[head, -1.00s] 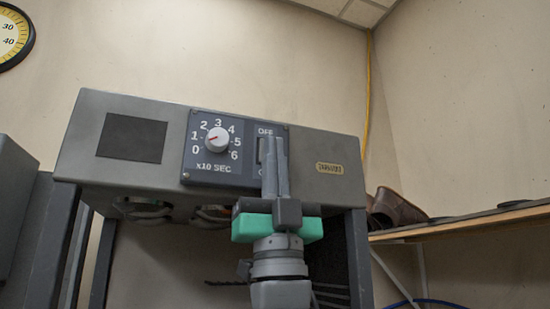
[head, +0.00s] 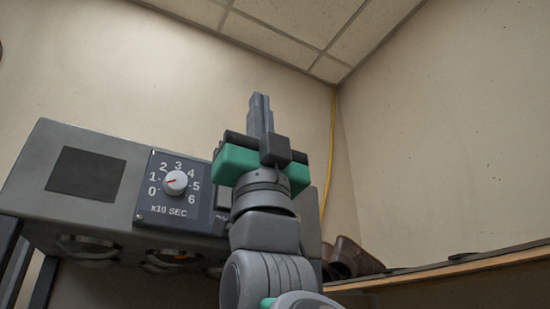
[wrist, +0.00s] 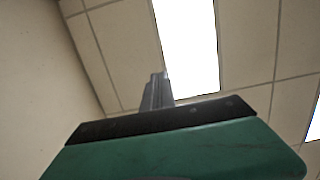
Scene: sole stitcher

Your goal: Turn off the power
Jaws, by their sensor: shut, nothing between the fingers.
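The grey machine box (head: 100,200) fills the left of the head view. Its dark control panel (head: 170,213) carries a white timer knob (head: 176,182) with a red pointer. The power switch to the right of the knob is mostly hidden behind my gripper and arm; only a sliver of its plate (head: 223,198) shows. My gripper (head: 259,96) is shut and empty, pointing up, with its fingertips above the box's top edge. In the wrist view my shut fingers (wrist: 157,78) point at the ceiling, and no switch shows there.
A wooden shelf (head: 460,268) with a brown shoe (head: 350,260) stands at the right. A yellow cable (head: 331,150) runs down the wall corner. A bright ceiling light (wrist: 188,45) shows in the wrist view. The space above the box is clear.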

